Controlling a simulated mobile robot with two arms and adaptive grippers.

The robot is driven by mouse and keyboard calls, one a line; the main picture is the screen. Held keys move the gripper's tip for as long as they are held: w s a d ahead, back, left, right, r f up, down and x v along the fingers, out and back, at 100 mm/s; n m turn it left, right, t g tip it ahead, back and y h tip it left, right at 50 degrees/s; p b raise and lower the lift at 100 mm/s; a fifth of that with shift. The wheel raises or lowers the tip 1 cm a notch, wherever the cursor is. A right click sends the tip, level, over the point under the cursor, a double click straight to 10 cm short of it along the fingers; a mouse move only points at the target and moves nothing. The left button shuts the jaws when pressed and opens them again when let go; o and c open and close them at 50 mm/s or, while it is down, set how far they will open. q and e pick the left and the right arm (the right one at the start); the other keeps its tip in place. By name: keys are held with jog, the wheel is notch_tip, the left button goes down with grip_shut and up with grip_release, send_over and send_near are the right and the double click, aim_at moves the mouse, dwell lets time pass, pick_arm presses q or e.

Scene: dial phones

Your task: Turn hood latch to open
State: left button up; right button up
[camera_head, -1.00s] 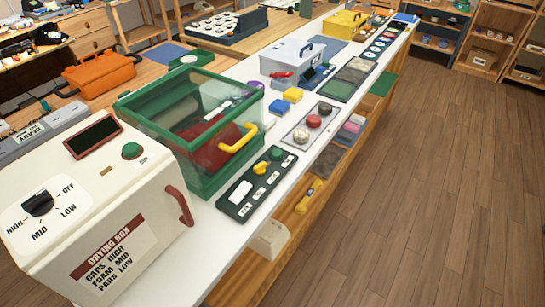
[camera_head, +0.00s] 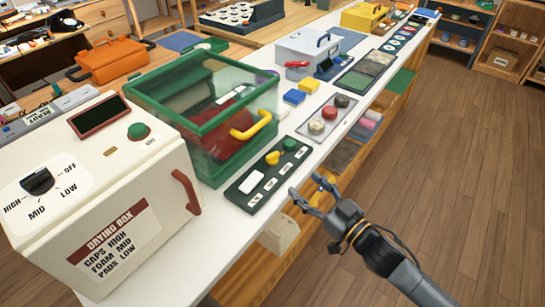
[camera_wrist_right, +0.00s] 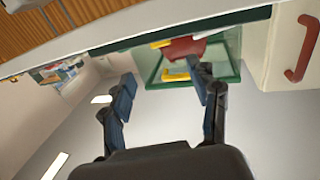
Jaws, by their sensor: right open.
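The hood (camera_head: 160,98) is a clear box with a green frame, left of centre in the head view. A yellow handle (camera_head: 251,124) is on its front; it looks shut. In the wrist view the green frame (camera_wrist_right: 238,72) and yellow handle (camera_wrist_right: 176,76) show beyond the fingers, upside down. A dark panel (camera_head: 240,192) in front of the hood carries a white block, a yellow knob (camera_head: 273,158) and a green knob (camera_head: 290,145). I cannot tell which part is the latch. My right gripper (camera_head: 308,190) is open and empty, over the table's front edge, right of the panel, touching nothing.
The cream drying box (camera_head: 105,165) with a red handle (camera_head: 186,191) stands left of the hood. A tray (camera_head: 305,133) of round knobs lies to the right. A shelf with several items runs below the white tabletop. The floor at right is clear.

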aim_at(274, 157)
jog(key=x, duration=1.3)
jog(key=shift+w+a+p, duration=0.2)
jog(key=shift+w+p, duration=0.05)
jog(key=shift+p, duration=0.05)
